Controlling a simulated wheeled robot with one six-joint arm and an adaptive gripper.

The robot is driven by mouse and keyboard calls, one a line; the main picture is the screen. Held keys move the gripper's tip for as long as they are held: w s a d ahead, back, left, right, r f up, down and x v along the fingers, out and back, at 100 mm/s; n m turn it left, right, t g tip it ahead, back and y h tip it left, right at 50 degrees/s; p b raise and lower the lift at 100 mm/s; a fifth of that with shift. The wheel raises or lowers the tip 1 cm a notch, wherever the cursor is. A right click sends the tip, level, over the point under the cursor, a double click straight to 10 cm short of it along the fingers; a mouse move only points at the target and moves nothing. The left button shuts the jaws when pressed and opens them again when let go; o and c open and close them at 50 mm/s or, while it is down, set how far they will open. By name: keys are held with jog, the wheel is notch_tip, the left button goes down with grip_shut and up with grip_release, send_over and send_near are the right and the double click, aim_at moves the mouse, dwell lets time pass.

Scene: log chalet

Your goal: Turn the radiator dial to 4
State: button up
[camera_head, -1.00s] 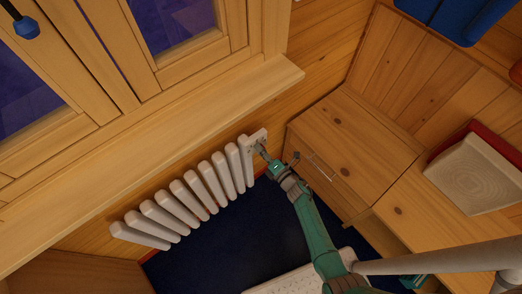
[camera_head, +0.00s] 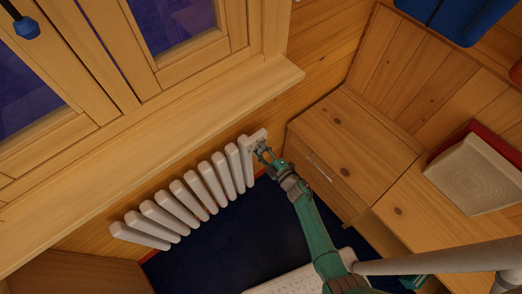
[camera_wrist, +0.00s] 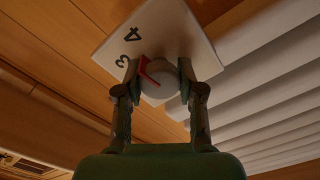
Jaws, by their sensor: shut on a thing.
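The radiator dial (camera_wrist: 160,80) is a round white knob with a red pointer, in front of a pale square plate (camera_wrist: 180,35) marked with 3 and 4. The red pointer is on the knob's left side in the wrist view, toward the 3; its exact reading is hard to tell. My gripper (camera_wrist: 159,85) is shut on the dial, one finger on each side. In the head view my gripper (camera_head: 264,152) is at the radiator's right end, where the dial is too small to make out. Other numbers are hidden or out of view.
The white radiator (camera_head: 190,195) runs along the log wall under a wooden window sill (camera_head: 150,140). A wooden cabinet (camera_head: 350,135) with a drawer stands close to the right of my gripper. Dark blue floor (camera_head: 235,240) lies open in front of the radiator.

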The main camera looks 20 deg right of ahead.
jog(key=shift+d+m, duration=0.15)
jog(key=shift+m, duration=0.55)
jog(key=o, duration=1.1)
jog(key=shift+o, duration=0.2)
jog(key=v, duration=1.2)
jog(key=shift+r, duration=0.1)
